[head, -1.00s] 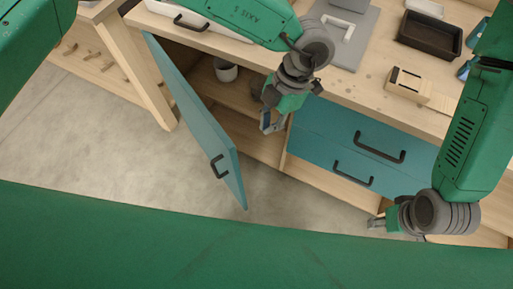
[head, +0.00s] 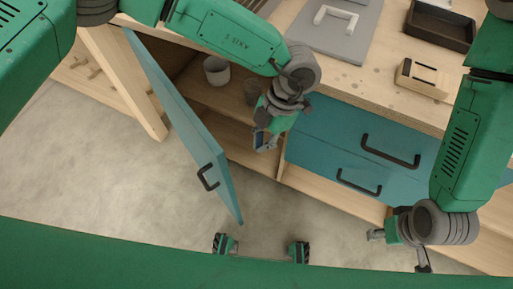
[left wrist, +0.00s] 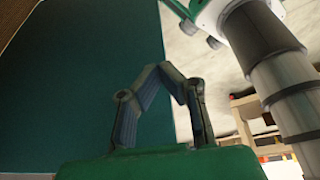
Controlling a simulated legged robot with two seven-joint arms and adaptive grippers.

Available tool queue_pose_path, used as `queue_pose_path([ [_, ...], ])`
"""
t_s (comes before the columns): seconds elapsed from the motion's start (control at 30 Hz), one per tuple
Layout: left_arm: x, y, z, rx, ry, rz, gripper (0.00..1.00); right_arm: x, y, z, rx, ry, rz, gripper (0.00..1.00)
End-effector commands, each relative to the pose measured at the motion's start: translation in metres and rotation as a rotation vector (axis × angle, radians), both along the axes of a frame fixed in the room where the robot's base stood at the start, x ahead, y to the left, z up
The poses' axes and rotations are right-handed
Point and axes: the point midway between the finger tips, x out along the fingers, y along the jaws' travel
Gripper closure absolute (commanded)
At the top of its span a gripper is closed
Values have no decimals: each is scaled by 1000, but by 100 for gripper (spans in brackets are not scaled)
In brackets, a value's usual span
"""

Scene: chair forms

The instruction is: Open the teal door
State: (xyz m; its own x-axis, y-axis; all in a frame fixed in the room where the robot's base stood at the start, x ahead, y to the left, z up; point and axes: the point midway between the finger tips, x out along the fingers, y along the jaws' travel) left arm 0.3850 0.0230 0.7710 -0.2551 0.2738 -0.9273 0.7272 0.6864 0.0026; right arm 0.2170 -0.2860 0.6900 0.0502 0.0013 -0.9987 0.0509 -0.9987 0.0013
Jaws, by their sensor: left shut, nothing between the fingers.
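The teal door (head: 185,125) of the cabinet stands swung open, its black handle (head: 208,177) on the outer face near the free edge. My left gripper (head: 263,146) is shut and empty, in front of the open compartment, to the right of the door and apart from it in the head view. In the left wrist view its fingertips (left wrist: 165,75) meet in front of a broad teal panel (left wrist: 80,85), which appears to be the door. My right gripper (head: 374,235) hangs low at the right, in front of the cabinet; its finger gap is too small to judge.
The open compartment holds a light cup (head: 216,70) and a dark cup (head: 251,91). Teal drawers (head: 345,150) with black handles are to its right. The worktop (head: 340,85) carries a black tray (head: 440,24) and a wooden block (head: 423,77). Bare floor lies left of the door.

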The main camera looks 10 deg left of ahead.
Motion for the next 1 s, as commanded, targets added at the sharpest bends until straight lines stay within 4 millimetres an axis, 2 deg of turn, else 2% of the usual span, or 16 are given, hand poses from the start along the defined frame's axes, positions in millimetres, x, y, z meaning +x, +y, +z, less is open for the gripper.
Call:
queue_pose_path([
  [0.1,-7,8,-25,1,4,0,100,0,0,-3,0,0,0,60],
  [0.37,-21,20,-76,4,2,0,100,0,0,-9,0,0,1,60],
  [0.6,-42,44,-72,4,0,-1,100,0,0,-5,0,0,0,60],
  [1.0,-47,49,-73,2,0,1,100,0,0,-5,0,0,0,60],
])
